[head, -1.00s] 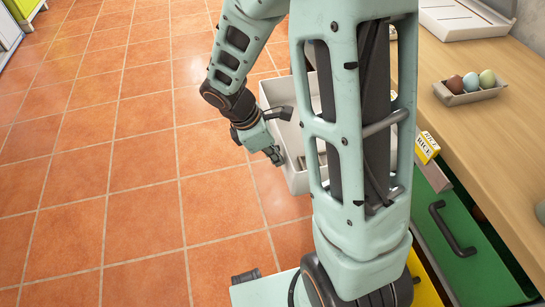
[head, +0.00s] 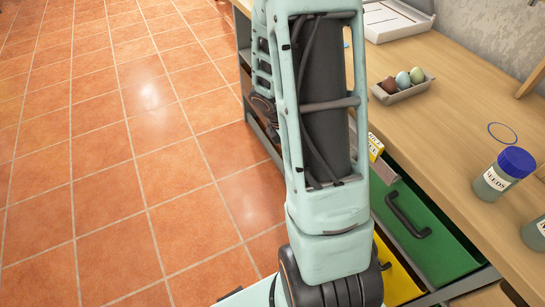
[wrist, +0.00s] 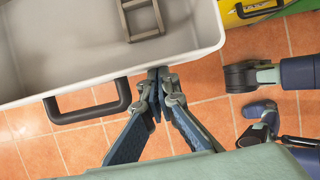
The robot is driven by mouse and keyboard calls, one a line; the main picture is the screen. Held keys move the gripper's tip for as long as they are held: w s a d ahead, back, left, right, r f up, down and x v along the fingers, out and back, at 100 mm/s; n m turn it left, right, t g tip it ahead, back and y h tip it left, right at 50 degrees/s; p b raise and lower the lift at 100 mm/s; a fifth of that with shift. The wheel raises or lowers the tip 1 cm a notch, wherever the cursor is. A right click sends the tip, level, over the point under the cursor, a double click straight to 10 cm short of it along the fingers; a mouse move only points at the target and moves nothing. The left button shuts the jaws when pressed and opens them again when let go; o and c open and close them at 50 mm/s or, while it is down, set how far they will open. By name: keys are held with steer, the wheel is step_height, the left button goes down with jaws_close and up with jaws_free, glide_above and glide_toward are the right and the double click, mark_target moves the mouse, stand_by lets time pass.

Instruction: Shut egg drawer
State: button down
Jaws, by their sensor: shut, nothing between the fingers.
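A white open drawer (wrist: 190,60) with a black bar handle (wrist: 88,103) fills the upper left of the wrist view. A grey slotted insert (wrist: 141,18) lies in it; no eggs show in the visible part. My gripper (wrist: 158,76) is shut and empty, its fingertips at the drawer's front wall, right of the handle. I cannot tell whether they touch it. In the head view my arm hides this drawer and my gripper. A small tray (head: 408,92) with three eggs (head: 402,80) stands on the worktop.
A green drawer (head: 430,235) with a black handle and a yellow drawer (head: 400,275) are on the near right; the yellow one also shows in the wrist view (wrist: 232,14). A seeds jar (head: 497,178) stands on the worktop (head: 450,130). The tiled floor (head: 100,170) at left is clear.

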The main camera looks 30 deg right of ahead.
steer(key=d+p, duration=0.2)
steer(key=d, duration=0.7)
steer(key=shift+w+a, duration=0.1)
steer(key=shift+a, duration=0.05)
